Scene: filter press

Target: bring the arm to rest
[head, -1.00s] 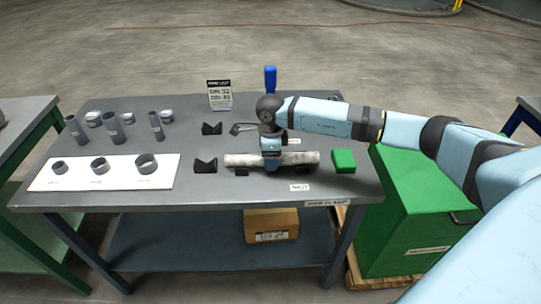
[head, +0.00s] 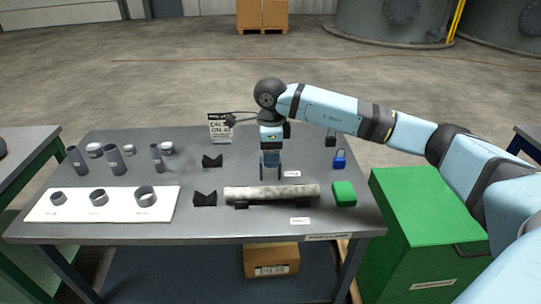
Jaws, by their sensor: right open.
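My right arm (head: 400,130) reaches in from the right over the grey table (head: 215,228). Its gripper (head: 270,172) points down, open and empty, just behind a mottled grey pipe (head: 285,193) in this view. The pipe lies level across dark supports near the table's front, and the gripper appears apart from it. The exact height of the fingertips above the table is hard to tell. My left gripper is not in view.
A green block (head: 343,193) and a blue padlock (head: 339,159) lie right of the pipe. Black V-blocks (head: 205,198) lie left of it. A white board (head: 115,205) carries several rings. A sign (head: 220,128) stands behind. A green cabinet (head: 430,225) stands at right.

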